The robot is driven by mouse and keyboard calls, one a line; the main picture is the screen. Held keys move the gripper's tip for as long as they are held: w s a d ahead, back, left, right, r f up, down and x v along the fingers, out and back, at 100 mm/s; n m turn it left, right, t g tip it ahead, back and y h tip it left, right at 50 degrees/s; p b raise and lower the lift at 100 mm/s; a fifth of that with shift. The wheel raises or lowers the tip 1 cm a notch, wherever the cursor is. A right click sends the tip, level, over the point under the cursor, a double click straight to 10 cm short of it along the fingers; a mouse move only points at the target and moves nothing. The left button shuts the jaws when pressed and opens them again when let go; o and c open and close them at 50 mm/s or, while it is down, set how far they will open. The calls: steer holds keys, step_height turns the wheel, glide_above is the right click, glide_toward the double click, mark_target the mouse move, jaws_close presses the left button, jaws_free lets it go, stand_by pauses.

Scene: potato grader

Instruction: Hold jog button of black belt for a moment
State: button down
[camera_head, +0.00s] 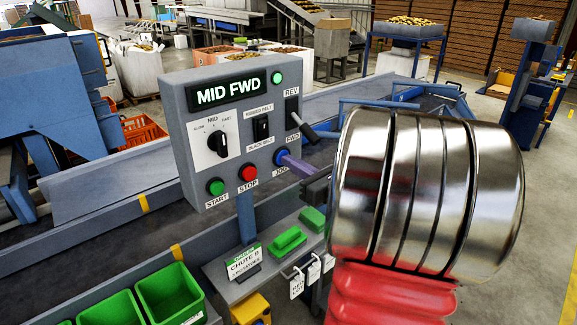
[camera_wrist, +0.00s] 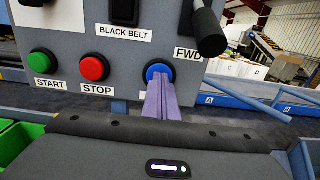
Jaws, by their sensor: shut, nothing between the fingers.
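The blue jog button (camera_head: 279,156) sits at the lower right of the grey control panel (camera_head: 180,120). My gripper (camera_head: 287,160) is shut and empty, its purple fingers reaching in from the right with their tips at the button. In the wrist view the fingertips (camera_wrist: 161,80) overlap the lower part of the blue button (camera_wrist: 159,68); they look in contact, but how far it is pressed cannot be told. The belt selector (camera_head: 261,128) sits between the ribbed belt and black belt labels. The black belt label (camera_wrist: 124,33) also shows in the wrist view.
The green start button (camera_head: 216,187) and red stop button (camera_head: 248,173) are left of jog. The direction lever (camera_head: 299,125) sticks out just above, close to my fingers. The display (camera_head: 226,91) reads MID FWD beside a lit green lamp (camera_head: 277,77). Green bins (camera_head: 175,294) stand below.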

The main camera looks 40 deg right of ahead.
steer(key=shift+w+a+r, duration=0.15)
steer(key=shift+w+r, duration=0.1)
steer(key=shift+w, duration=0.15)
stand_by(1.3)
steer(key=shift+s, duration=0.1)
stand_by(1.3)
steer(key=s, duration=1.4)
steer(key=shift+s+f, duration=0.25)
steer(key=shift+f, duration=0.05)
steer(key=shift+a, duration=0.15)
stand_by(0.9)
